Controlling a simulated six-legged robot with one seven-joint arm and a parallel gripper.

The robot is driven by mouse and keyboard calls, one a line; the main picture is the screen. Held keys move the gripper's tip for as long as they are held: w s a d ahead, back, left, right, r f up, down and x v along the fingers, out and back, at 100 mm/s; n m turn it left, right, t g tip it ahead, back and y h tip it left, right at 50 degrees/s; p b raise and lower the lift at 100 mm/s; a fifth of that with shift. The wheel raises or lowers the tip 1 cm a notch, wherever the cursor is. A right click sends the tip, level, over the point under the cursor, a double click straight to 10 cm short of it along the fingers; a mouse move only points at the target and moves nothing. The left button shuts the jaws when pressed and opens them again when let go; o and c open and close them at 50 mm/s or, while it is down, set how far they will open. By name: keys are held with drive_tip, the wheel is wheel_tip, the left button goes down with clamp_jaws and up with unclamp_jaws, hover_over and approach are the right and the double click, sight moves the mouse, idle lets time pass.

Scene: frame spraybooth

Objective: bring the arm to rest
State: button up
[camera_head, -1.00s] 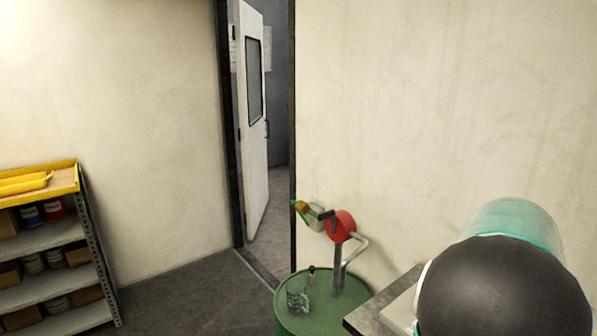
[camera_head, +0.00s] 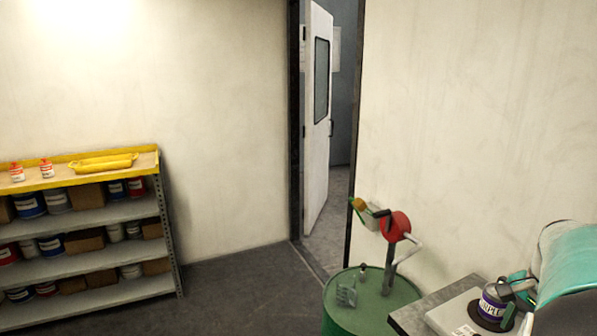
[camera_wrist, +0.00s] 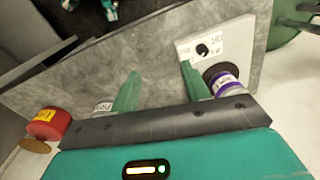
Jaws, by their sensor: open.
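My gripper (camera_wrist: 159,68) is open in the wrist view, its two green fingers apart with only grey bench surface seen between them. A can with a purple band (camera_wrist: 226,86) is just to the right of the right finger, partly hidden by the gripper body; I cannot tell whether they touch. In the head view, my teal arm is at the right edge, close to the purple-labelled can (camera_head: 493,306).
The grey bench (camera_wrist: 95,72) holds a white labelled plate (camera_wrist: 212,46). A red can (camera_wrist: 50,123) is at the wrist view's left. A green drum (camera_head: 371,308) stands beside the bench. A shelf (camera_head: 95,213) is at left; open floor leads to a doorway with a white door (camera_head: 317,115).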

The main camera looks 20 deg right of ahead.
drive_tip(key=w+a+r+n+t, duration=0.15)
drive_tip(key=w+a+n, duration=0.25)
drive_tip(key=a, duration=0.5)
drive_tip(key=w+a+r+n+t, duration=0.1)
drive_tip(key=w+a+r+n, duration=0.15)
drive_tip(key=a, duration=0.55)
drive_tip(key=s+a+n+t, duration=0.1)
drive_tip(key=a+n, duration=0.4)
drive_tip(key=a, duration=0.5)
drive_tip(key=s+a+f+n+t, duration=0.1)
drive_tip(key=s+a+n, duration=0.1)
drive_tip(key=a+n, duration=0.4)
drive_tip(key=a, duration=0.5)
drive_tip(key=shift+s+f, duration=0.15)
drive_tip(key=shift+s, duration=0.15)
